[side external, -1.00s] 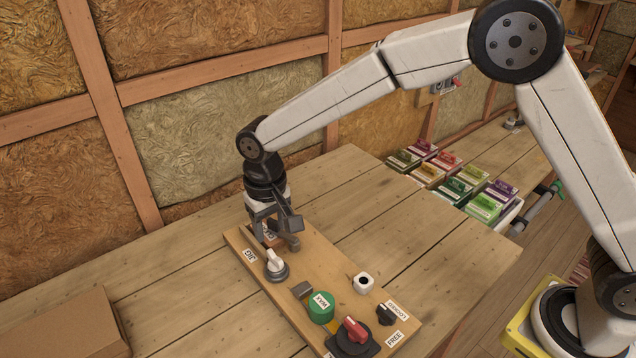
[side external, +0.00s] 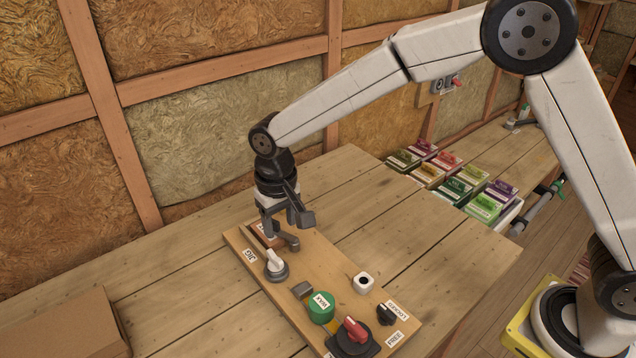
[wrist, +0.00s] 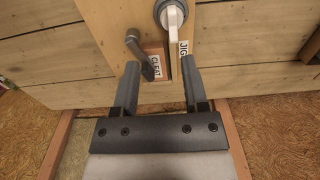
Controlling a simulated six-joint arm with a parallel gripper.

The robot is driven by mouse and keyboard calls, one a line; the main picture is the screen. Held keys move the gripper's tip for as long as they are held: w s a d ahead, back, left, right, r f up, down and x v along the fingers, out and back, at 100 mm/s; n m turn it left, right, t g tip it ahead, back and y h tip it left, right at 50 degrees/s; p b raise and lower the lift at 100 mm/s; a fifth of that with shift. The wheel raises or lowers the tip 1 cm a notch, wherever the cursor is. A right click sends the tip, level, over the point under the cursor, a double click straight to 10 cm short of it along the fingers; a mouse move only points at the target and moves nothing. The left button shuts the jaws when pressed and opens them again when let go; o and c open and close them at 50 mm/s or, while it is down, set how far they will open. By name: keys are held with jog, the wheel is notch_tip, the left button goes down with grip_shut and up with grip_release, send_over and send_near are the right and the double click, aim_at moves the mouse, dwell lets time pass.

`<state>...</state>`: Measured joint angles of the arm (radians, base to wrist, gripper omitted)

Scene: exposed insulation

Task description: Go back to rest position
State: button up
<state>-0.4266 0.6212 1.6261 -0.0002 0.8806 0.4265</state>
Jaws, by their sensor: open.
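My gripper (side external: 280,237) is open and empty above the far end of the wooden control board (side external: 336,265). In the wrist view its two fingers (wrist: 160,82) are spread apart. A grey lever on a reddish block labelled CLEAT (wrist: 153,62) shows just beyond the fingertips, and the fingers look clear of it. In the side view the gripper partly hides that block. A white-handled knob (side external: 276,264) with a JIG label (side external: 250,255) sits beside it on the board.
The board also carries a green WAX button (side external: 321,308), a red-handled switch (side external: 355,331), a black knob (side external: 385,314) and a white socket (side external: 363,283). A cardboard box (side external: 62,325) lies front left. Coloured boxes (side external: 455,187) stand beyond the table. The table's far right is clear.

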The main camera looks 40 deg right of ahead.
jog(key=s+d+t, duration=0.2)
jog(key=s+d, duration=1.5)
jog(key=d, duration=0.3)
jog(key=shift+d, duration=0.25)
jog(key=shift+r, duration=0.1)
jog(key=shift+c, duration=0.5)
jog(key=shift+w+a+r+g, duration=0.15)
jog(key=shift+w+a+g, duration=0.2)
jog(key=shift+w+a, duration=2.95)
jog(key=shift+w+a+r+g, duration=0.1)
jog(key=shift+w+a+g, duration=0.3)
jog(key=shift+w+a, duration=2.95)
jog(key=shift+w+a+r+g, duration=0.15)
jog(key=shift+w+a+g, duration=0.2)
jog(key=shift+w+a, duration=2.95)
